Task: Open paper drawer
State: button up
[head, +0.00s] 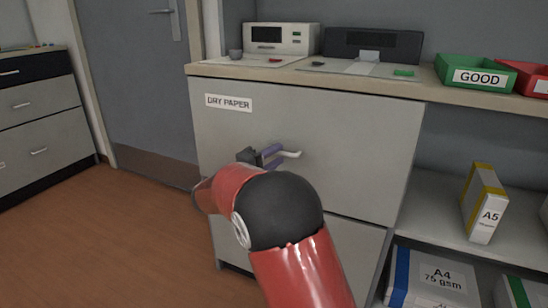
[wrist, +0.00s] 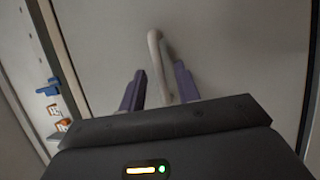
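The paper drawer (head: 340,122) is the wide grey upper front labelled DRY PAPER (head: 228,102). It looks shut, flush under the countertop. Its pale handle (head: 291,154) sticks out near the middle and also shows in the wrist view (wrist: 155,50). My gripper (head: 271,155) is at the handle, partly hidden behind my red arm in the head view. In the wrist view its two purple fingers (wrist: 158,88) are apart, with the handle bar between them. A gap shows on each side of the bar, so the gripper is open around it.
A lower drawer front (head: 345,245) is below. The countertop (head: 300,73) holds machines and a green GOOD tray (head: 476,74). Shelves at right hold a paper box (head: 484,205) and paper packs (head: 432,280). The floor (head: 110,235) at left is clear.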

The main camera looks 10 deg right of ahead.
grip_shut()
dwell(0.4)
